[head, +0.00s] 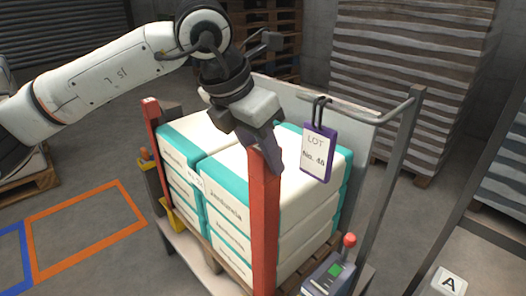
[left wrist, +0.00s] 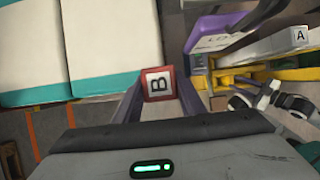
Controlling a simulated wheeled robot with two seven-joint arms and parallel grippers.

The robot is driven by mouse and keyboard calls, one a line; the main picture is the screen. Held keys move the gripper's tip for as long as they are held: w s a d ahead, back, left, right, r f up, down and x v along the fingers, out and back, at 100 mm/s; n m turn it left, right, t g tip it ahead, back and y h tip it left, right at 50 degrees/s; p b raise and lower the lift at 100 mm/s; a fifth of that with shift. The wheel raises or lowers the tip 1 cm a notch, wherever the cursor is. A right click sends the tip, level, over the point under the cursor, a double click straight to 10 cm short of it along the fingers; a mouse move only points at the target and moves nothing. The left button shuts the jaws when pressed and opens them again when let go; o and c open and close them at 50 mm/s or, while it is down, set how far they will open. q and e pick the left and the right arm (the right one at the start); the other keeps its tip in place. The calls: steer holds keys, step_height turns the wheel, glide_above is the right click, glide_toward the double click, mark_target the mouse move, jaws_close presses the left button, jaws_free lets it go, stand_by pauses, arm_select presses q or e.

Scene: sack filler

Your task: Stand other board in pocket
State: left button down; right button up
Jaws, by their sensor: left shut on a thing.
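My left gripper (head: 262,140) is above the near corner of the sack stack, shut on the top of a red board (head: 264,225). The board hangs upright in front of the stack's near corner, and its lower end runs out of the head view. In the left wrist view the red end with a "B" label (left wrist: 160,83) sits between the fingers (left wrist: 158,100). Another red board (head: 152,125) stands upright at the stack's left corner, by yellow parts (head: 172,217). The pocket under the held board is not visible in the head view. My right gripper is not in view.
White and teal sacks (head: 275,190) are stacked on a pallet. A purple-framed lot tag (head: 318,152) hangs from a grey rail (head: 372,112) right of the held board. A control box with a red knob (head: 335,265) stands at the lower right. Orange floor markings lie left.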

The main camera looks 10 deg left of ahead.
mark_target(263, 181)
arm_select(q)
step_height(263, 181, down, 2)
steer(key=shift+f+b, duration=0.1)
steer(key=shift+b, duration=0.65)
steer(key=shift+f+b, duration=0.55)
steer(key=shift+f, duration=0.1)
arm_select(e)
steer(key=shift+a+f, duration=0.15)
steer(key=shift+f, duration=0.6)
arm_select(q)
steer(key=shift+f, duration=0.15)
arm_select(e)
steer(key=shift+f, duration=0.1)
